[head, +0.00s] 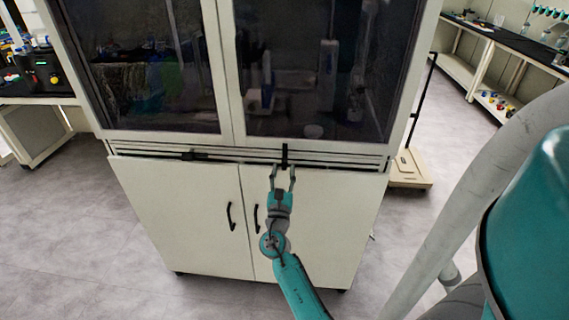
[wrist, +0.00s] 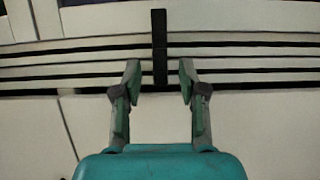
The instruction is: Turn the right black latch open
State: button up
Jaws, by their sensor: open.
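The right black latch (head: 284,154) stands upright on the slatted strip below the cabinet's right glass door. In the wrist view the latch (wrist: 159,40) is a dark vertical bar. My gripper (head: 283,171) is open, with its fingertips just below and around the latch's lower part. In the wrist view my gripper (wrist: 158,75) has one finger on each side of the latch's lower end, with gaps on both sides. The left black latch (head: 194,156) lies horizontal on the same strip.
The cabinet's dark right glass door (head: 322,65) is closed above the strip. Two lower white doors have black handles, the left handle (head: 231,216) and the right handle (head: 256,218). A wheeled scale-like stand (head: 409,168) stands right of the cabinet.

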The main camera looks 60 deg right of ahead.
aim_at(284, 166)
jog(key=shift+x, duration=1.7)
grip_shut()
